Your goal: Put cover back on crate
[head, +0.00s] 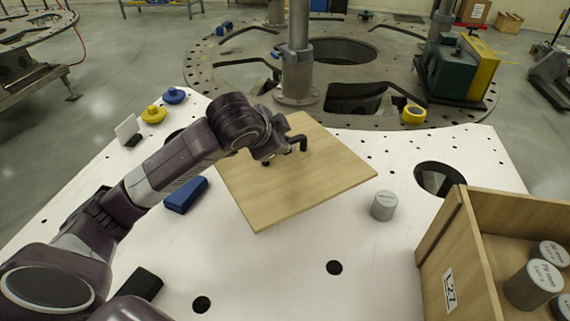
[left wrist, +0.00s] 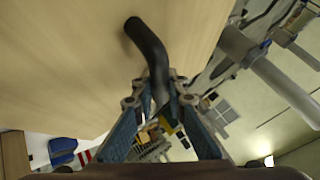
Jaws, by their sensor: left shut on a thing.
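The cover is a square light-wood board (head: 300,195) with a black bent handle (head: 301,143); it is in the middle of the head view, over the white plate. My left gripper (head: 279,156) is at the handle and shut on it. In the left wrist view the fingers (left wrist: 160,98) close around one end of the black handle (left wrist: 148,45), with the board (left wrist: 65,60) beside them. I cannot tell how far the board is above the plate. The open wooden crate (head: 448,265), labelled L27, is at the lower right with grey cylinders (head: 533,284) inside. My right gripper is not in view.
A lone grey cylinder (head: 383,206) stands on the white plate (head: 285,275) between board and crate. A blue block (head: 186,195) lies left of the board. Yellow and blue knobs (head: 153,114) are at the back left. A grey post (head: 297,60) rises behind the board.

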